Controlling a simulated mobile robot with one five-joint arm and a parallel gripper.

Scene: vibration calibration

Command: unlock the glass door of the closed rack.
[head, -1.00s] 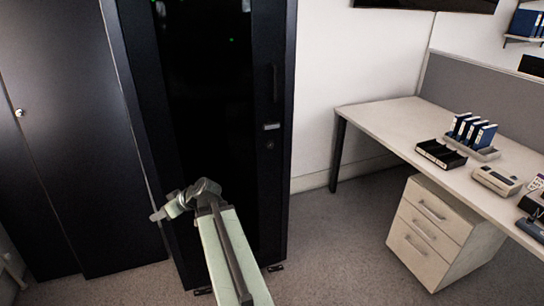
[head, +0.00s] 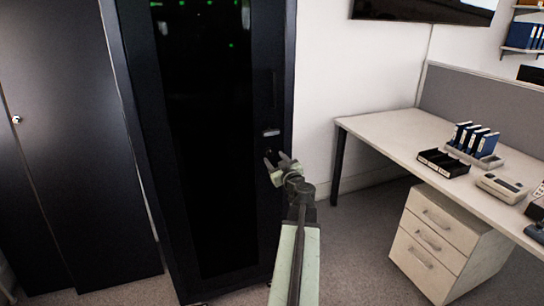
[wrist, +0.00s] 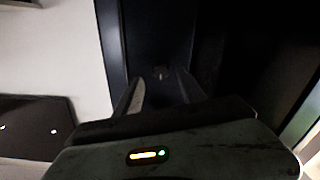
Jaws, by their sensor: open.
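The closed rack (head: 268,220) is a tall black cabinet with a dark glass door (head: 205,130). Small green lights show through the upper glass. A dark upright handle (head: 275,88) and a small pale label (head: 270,133) are on the door's right frame. My gripper (head: 275,160) is in front of that frame, just below the label, with its jaws open and empty. In the wrist view, a small lock piece (wrist: 160,72) shows on the dark frame, beyond and between the spread fingers. In the head view the gripper largely covers the lock area.
A tall dark cabinet (head: 75,150) stands left of the rack. On the right is a desk (head: 375,128) with a black tray (head: 442,162), blue binders (head: 474,137) and a drawer unit (head: 437,232) below. Carpet between rack and drawers is clear.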

